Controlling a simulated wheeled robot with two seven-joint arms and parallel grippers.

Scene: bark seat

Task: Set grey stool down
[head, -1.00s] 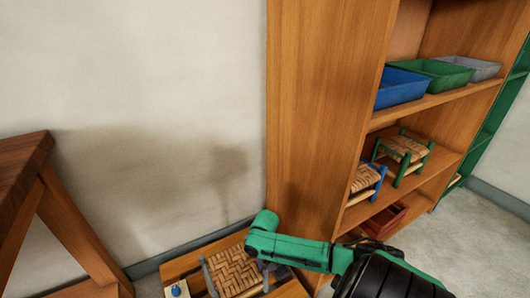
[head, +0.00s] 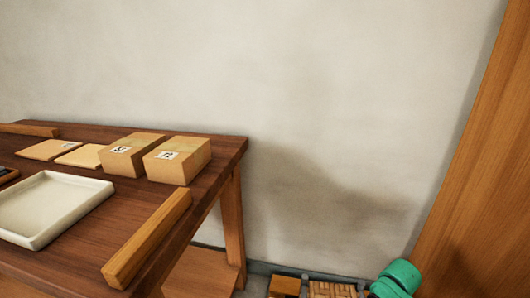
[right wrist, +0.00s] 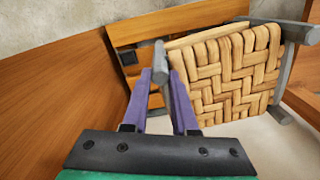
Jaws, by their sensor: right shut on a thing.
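The grey stool (right wrist: 225,72) has a woven straw seat and grey legs and rails. In the right wrist view it fills the upper right. My right gripper (right wrist: 160,78), with purple fingers, is shut on a grey bar of the stool at the seat's left. In the head view only part of the stool (head: 332,290) shows at the bottom edge, beside my green right arm. Its feet are hidden there, and I cannot tell whether they touch anything. My left gripper is in neither current view.
A dark wooden table (head: 75,232) on the left holds two cardboard boxes (head: 178,162), a white tray (head: 48,208) and a wooden bar (head: 147,238). A tall wooden shelf side (head: 480,160) stands at the right. Bare wall (head: 330,110) lies between.

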